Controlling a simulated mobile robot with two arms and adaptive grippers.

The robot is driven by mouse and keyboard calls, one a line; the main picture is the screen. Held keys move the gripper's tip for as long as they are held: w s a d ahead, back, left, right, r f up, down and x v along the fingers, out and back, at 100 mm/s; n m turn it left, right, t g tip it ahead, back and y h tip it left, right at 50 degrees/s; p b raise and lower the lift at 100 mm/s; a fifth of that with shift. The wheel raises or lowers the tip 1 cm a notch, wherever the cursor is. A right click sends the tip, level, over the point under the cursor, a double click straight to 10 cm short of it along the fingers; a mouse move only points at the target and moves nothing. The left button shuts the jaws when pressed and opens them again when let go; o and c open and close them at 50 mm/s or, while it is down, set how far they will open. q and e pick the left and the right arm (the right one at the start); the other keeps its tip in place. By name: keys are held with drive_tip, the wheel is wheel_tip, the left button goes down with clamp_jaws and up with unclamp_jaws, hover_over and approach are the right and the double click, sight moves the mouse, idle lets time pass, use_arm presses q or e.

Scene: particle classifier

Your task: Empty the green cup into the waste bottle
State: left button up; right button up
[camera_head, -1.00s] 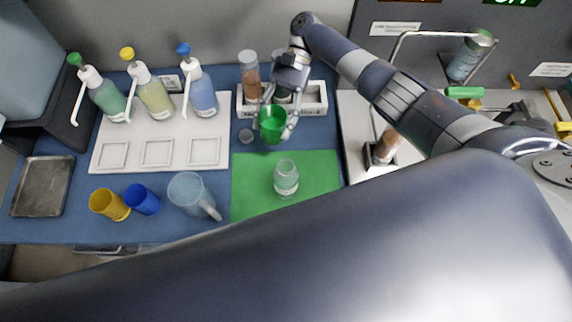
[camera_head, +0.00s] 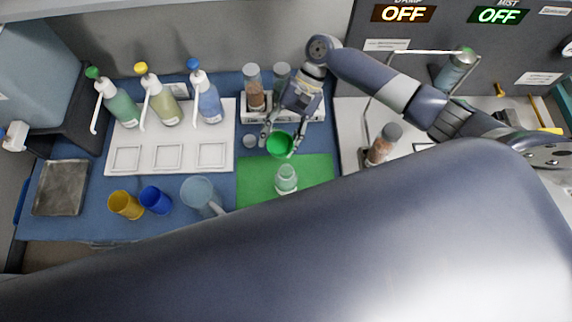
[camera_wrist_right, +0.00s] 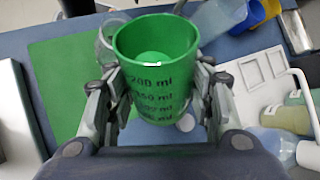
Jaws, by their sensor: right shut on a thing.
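My right gripper (camera_head: 279,144) is shut on the green cup (camera_head: 281,146), with one finger on each side of it. In the right wrist view the cup (camera_wrist_right: 156,75) has volume marks on its wall, and its open rim shows. The cup is held just behind a clear bottle (camera_head: 286,179), likely the waste bottle, which stands upright on the green mat (camera_head: 250,190). Cup and bottle look close, but I cannot tell the gap or the exact tilt. The bottle is partly hidden by the cup in the wrist view. My left gripper is not in view.
A white rack (camera_head: 246,117) with jars stands behind the cup. A small clear piece (camera_head: 250,141) lies left of it. A clear jug (camera_head: 199,190), blue cup (camera_head: 156,199) and yellow cup (camera_head: 125,204) stand left. A brown-filled jar (camera_head: 383,145) stands right. My large arm link covers the foreground.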

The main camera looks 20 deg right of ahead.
drive_tip(key=shift+s+r, duration=0.3)
drive_tip(key=shift+r, duration=0.05)
drive_tip(key=shift+s+d+r+t, duration=0.1)
drive_tip(key=shift+t, duration=0.4)
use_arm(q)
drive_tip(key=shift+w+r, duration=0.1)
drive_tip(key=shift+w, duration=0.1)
use_arm(e)
drive_tip(key=shift+w, duration=0.25)
drive_tip(key=shift+r+n, duration=0.1)
drive_tip(key=shift+n, duration=0.2)
drive_tip(key=shift+s+r+t+b, duration=0.15)
drive_tip(key=shift+s+t+b, duration=0.15)
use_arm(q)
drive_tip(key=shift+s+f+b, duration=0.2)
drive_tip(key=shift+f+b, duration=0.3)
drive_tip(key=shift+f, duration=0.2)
use_arm(e)
drive_tip(key=shift+w+f+t, duration=0.2)
drive_tip(key=shift+w+t, duration=0.05)
drive_tip(key=shift+t, duration=0.05)
drive_tip(key=shift+s, duration=0.15)
